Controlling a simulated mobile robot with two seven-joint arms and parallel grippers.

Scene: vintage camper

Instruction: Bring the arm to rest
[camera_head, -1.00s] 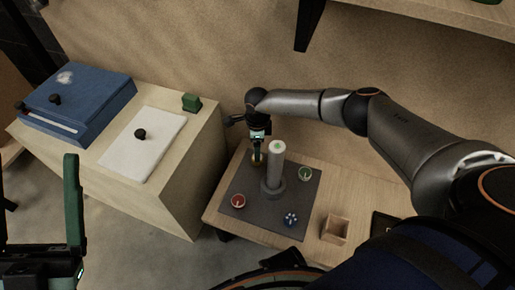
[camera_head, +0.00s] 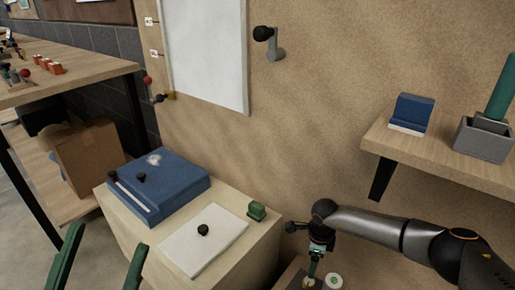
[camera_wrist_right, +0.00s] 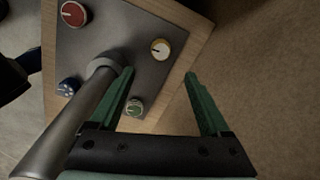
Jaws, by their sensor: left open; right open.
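My left gripper (camera_head: 100,258) shows two green fingers at the lower left of the head view, spread apart with nothing between them. My right arm (camera_head: 400,234) comes in from the right in the head view. In the right wrist view my right gripper (camera_wrist_right: 158,88) is open and empty. The post (camera_wrist_right: 85,108) runs up beside its left finger. A yellow-rimmed dial (camera_wrist_right: 160,49) lies on the board beyond the fingertips, apart from them.
A blue box (camera_head: 175,190) and white panel (camera_head: 212,245) lie on the cabinet. A shelf (camera_head: 440,150) is above my right arm.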

